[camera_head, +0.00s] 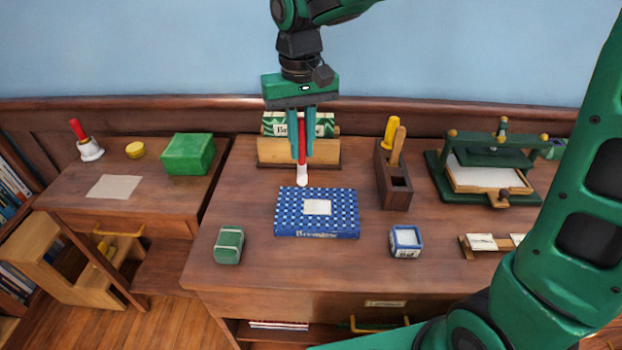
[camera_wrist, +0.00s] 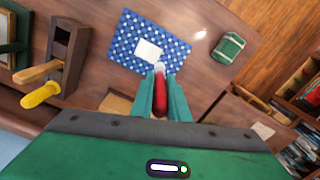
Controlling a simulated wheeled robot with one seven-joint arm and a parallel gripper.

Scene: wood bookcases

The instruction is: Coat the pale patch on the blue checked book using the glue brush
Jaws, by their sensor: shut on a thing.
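The blue checked book (camera_head: 341,220) lies flat on the desk, its pale patch (camera_head: 317,207) facing up in the middle of the cover. My gripper (camera_head: 302,160) is shut on the glue brush (camera_head: 302,176), which has a red handle and a white tip pointing down. In the head view the brush tip appears just behind the book's back left edge. The wrist view shows the red handle (camera_wrist: 160,95) between my fingers, the tip overlapping the book's near edge (camera_wrist: 182,58) in the picture. I cannot tell its exact height above the desk.
A wooden holder (camera_head: 393,192) with yellow- and wood-handled tools stands right of the book. A book stand (camera_head: 275,155) is behind, a green press (camera_head: 480,187) at right.

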